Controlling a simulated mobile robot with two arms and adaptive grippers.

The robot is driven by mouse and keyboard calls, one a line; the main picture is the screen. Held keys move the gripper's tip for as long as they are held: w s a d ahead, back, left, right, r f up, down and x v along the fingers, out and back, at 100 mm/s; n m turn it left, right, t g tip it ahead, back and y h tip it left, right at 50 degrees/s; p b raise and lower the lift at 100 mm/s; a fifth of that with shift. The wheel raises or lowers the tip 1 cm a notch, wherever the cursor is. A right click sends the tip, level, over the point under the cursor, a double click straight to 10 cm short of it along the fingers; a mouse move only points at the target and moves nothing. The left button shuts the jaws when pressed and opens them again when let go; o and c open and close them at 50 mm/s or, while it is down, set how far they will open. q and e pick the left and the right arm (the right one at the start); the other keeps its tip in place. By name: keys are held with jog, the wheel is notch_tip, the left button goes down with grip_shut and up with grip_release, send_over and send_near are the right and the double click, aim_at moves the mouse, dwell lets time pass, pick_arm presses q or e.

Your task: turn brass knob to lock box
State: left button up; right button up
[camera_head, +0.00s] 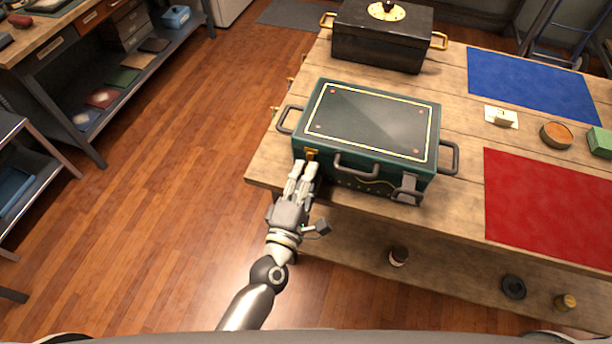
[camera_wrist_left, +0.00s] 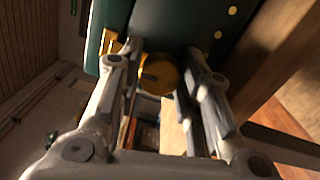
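The dark green box (camera_head: 372,122) sits with its lid down at the table's near left corner. A small brass fitting (camera_head: 312,154) is on its front face near the left corner. In the left wrist view the round brass knob (camera_wrist_left: 158,75) with a dark slot stands out from the green box (camera_wrist_left: 165,22). My left gripper (camera_head: 306,165) is at this corner from the front. In the left wrist view its fingers (camera_wrist_left: 163,60) lie on either side of the knob, close to it. Whether both pads touch it is unclear. My right gripper is not in view.
The box has a front handle (camera_head: 356,165), side handles and a front latch (camera_head: 407,187). A black chest (camera_head: 382,36) stands behind it. A blue mat (camera_head: 530,82) and a red mat (camera_head: 552,205) lie to the right. The floor left of the table is clear.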

pick_arm(q)
jog(key=o, duration=0.3)
jog(key=v, duration=1.2)
dwell(0.6)
